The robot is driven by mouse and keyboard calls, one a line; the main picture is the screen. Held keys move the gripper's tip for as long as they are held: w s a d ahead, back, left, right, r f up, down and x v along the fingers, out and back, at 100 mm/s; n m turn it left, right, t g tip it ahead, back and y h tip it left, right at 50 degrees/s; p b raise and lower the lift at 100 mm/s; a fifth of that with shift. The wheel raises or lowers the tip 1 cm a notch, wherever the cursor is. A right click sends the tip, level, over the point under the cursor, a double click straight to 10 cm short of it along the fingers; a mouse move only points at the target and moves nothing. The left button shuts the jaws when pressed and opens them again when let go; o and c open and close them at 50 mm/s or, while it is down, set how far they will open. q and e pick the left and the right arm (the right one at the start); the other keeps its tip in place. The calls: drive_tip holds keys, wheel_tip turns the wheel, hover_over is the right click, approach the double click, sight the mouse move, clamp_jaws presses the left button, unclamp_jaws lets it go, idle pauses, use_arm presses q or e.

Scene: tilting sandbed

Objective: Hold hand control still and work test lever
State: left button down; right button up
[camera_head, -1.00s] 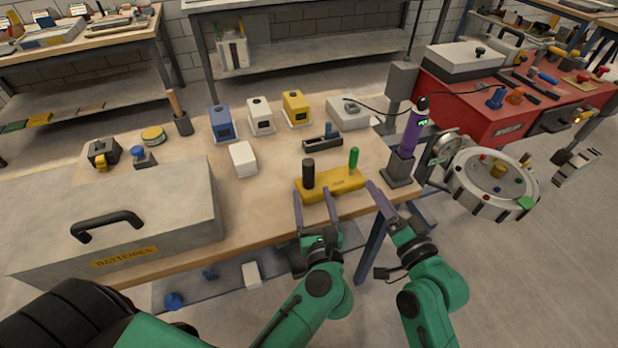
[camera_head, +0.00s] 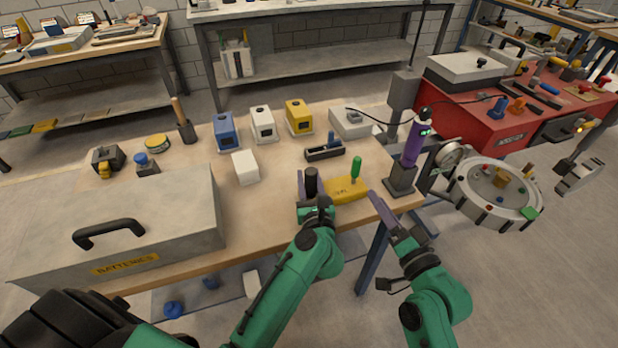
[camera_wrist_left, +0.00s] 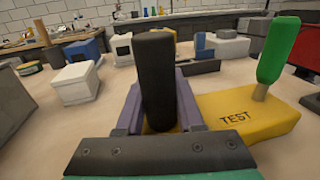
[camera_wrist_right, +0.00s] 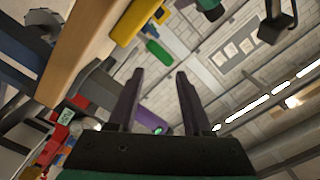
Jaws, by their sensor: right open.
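A yellow block (camera_head: 340,192) marked TEST lies near the table's front edge. A black upright handle (camera_head: 311,172) stands on its left part, and a green-gripped lever (camera_head: 356,168) rises from its right part; it also shows in the left wrist view (camera_wrist_left: 277,50). My left gripper (camera_head: 312,188) is at the black handle, with one finger on each side of it (camera_wrist_left: 160,105); whether the fingers press on it is unclear. My right gripper (camera_head: 396,210) is open and empty, right of the block and at the table's front edge. Its two fingers stand apart in the right wrist view (camera_wrist_right: 160,78).
A purple cylinder (camera_head: 413,145) stands on a dark base right of the block. Beyond it is a round tilting tray (camera_head: 497,192). A grey BATTERIES case (camera_head: 130,230) fills the table's left. Blue, white and yellow boxes (camera_head: 299,116) stand behind. Bare tabletop lies left of the block.

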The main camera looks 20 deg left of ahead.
drive_tip(key=c, duration=0.4)
drive_tip(key=shift+w+a+r, duration=0.15)
drive_tip(key=shift+w+a, duration=0.05)
drive_tip(key=shift+a, duration=0.1)
clamp_jaws()
drive_tip(key=w+a+r+n+g, duration=0.2)
drive_tip(key=a+n+g, duration=0.2)
drive_tip(key=a, duration=0.1)
drive_tip(key=w+a+r+n+g, duration=0.3)
drive_tip(key=a+g, duration=0.1)
drive_tip(key=a, duration=0.1)
drive_tip(key=d+r+n+g+h, duration=0.2)
drive_tip(key=d+r+n+h, duration=0.1)
drive_tip(key=d+r+h, duration=0.5)
wheel_tip(320, 180, down, 8)
drive_tip(key=a, duration=0.2)
drive_tip(key=shift+w+a+r+h, duration=0.2)
drive_tip(key=shift+w+h, duration=0.1)
drive_tip(key=shift+w, duration=0.05)
drive_tip(key=shift+f, duration=2)
